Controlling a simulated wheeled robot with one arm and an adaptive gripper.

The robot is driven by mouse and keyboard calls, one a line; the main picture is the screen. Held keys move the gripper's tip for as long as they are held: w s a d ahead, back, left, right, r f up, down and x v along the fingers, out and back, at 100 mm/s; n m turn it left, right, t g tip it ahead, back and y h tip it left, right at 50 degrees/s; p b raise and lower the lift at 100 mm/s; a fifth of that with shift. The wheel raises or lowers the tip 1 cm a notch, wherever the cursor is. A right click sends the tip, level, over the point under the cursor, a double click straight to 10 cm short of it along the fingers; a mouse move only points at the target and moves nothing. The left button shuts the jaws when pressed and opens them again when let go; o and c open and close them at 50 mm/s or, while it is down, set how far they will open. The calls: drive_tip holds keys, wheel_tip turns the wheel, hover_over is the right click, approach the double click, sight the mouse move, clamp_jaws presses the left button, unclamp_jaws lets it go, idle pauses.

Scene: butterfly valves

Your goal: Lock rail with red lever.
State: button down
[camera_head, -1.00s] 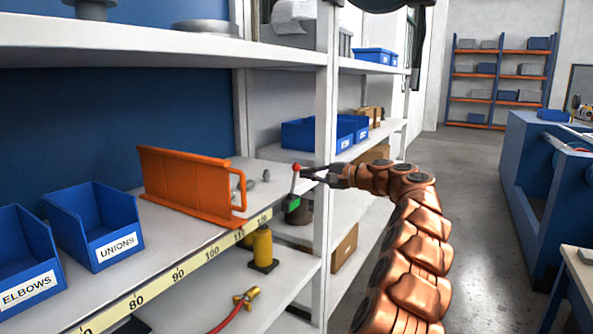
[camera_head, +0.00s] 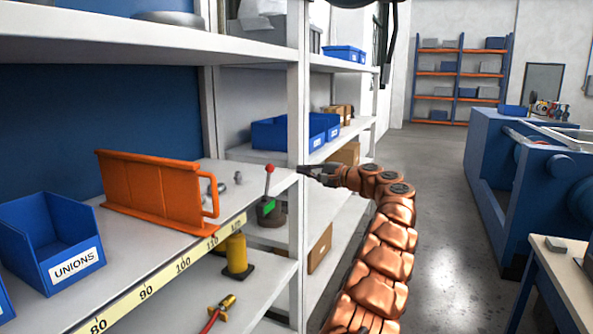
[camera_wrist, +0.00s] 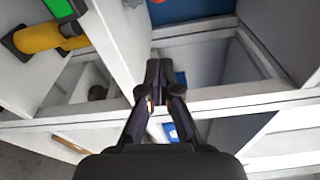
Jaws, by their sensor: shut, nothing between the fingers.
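The red lever (camera_head: 269,170) stands nearly upright as a thin rod with a red knob. It rises from a dark round base with a green block (camera_head: 266,206) near the right end of the shelf. A green patch (camera_wrist: 60,6) shows at the top left of the wrist view. An orange fence (camera_head: 150,187) with a loop handle stands on the shelf, left of the lever. A yellow numbered scale rail (camera_head: 165,275) runs along the shelf front. My gripper (camera_head: 301,170) is shut and empty, right of the red knob and apart from it. It also shows in the wrist view (camera_wrist: 159,68).
A white shelf post (camera_head: 298,110) stands close behind my gripper. A yellow cylinder (camera_head: 236,254) sits on the lower shelf below the lever. A blue UNIONS bin (camera_head: 50,240) is at the left. Open floor (camera_head: 440,200) lies to the right.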

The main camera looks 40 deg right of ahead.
sight(268, 179)
drive_tip(key=w+a+p, duration=0.1)
drive_tip(key=w+a, duration=0.4)
drive_tip(key=a, duration=0.1)
drive_tip(key=shift+w+r+p, duration=0.2)
drive_tip(key=shift+w+p, duration=0.05)
drive_tip(key=shift+p, duration=0.1)
idle(0.8)
drive_tip(key=shift+s+a, duration=0.1)
drive_tip(key=shift+a, duration=0.05)
drive_tip(key=shift+a, duration=0.1)
idle(0.4)
